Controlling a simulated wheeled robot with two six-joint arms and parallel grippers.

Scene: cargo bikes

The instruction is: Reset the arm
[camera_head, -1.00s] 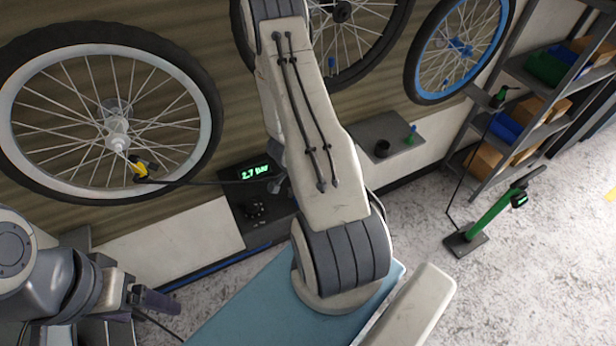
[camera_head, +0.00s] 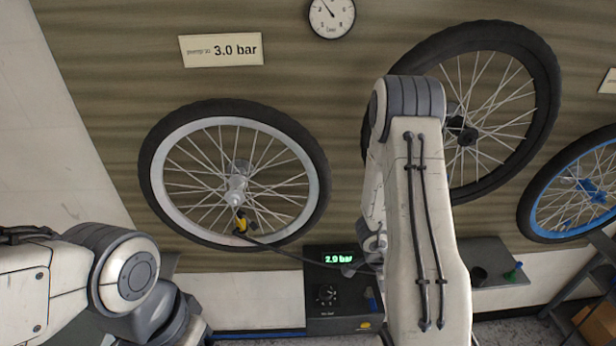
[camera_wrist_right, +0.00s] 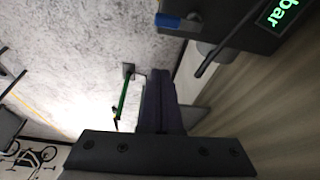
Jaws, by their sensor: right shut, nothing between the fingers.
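My right arm (camera_head: 425,220) reaches up from the bottom of the head view and bends back down behind its own upper link. My right gripper (camera_wrist_right: 160,100) shows in the right wrist view, its dark fingers shut and empty, apart from the black pump box. The pump box (camera_head: 342,322), with a knob, blue button and green "2.9 bar" display, stands left of that arm in the head view. It also shows in the right wrist view (camera_wrist_right: 235,18). My left arm (camera_head: 125,275) is at lower left; its gripper is outside the picture.
A white-rimmed wheel (camera_head: 300,145) hangs on the wall, with a yellow hose head (camera_head: 240,223) at its valve. A black wheel (camera_head: 540,90) and a blue-rimmed wheel (camera_head: 540,210) hang to the right. A sign (camera_head: 221,46) reads 3.0 bar. A small shelf (camera_head: 500,268) juts out.

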